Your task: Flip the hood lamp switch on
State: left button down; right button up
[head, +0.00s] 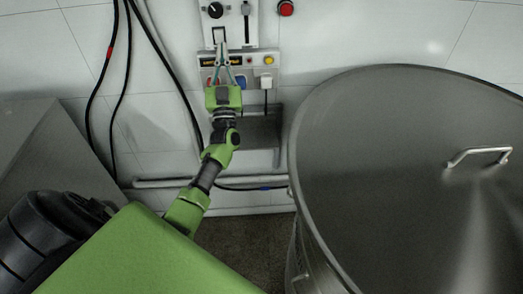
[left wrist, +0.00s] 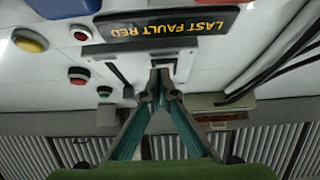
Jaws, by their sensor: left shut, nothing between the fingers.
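My left gripper (head: 221,46) reaches up to the wall controls, its two fingers drawn together with nothing between them. It also shows in the left wrist view (left wrist: 161,74). Its tips are at the lower part of a dark switch in a pale frame (head: 219,34) on the upper panel. I cannot tell whether they touch it. No lamp label is readable, so I cannot confirm that this is the hood lamp switch, nor its position. My right gripper is not in view.
A display reading LAST FAULT RED (left wrist: 168,23) is close to the fingers. A rotary knob (head: 215,10), a red button (head: 286,8) and a yellow button (head: 269,60) are nearby. Black cables (head: 125,75) hang at left. A large steel vessel (head: 400,150) fills the right.

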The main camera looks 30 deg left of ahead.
pick_arm(q)
jog(key=s+d+r+b+v, duration=0.1)
jog(key=r+b+v, duration=0.15)
jog(key=v, duration=1.05)
jog(key=w+d+f+m+g+h+p, duration=0.1)
jog(key=d+f+m+h, duration=0.2)
jog(key=f, duration=0.9)
jog(key=w+d+f+m+g+h, duration=0.1)
jog(key=w+d+f+m+h, duration=0.1)
jog(key=d+f+h, duration=0.5)
jog(key=shift+w+f+m+g+h+p, duration=0.2)
jog(key=shift+f+m+g+h+p, duration=0.4)
jog(key=shift+f, duration=2.3)
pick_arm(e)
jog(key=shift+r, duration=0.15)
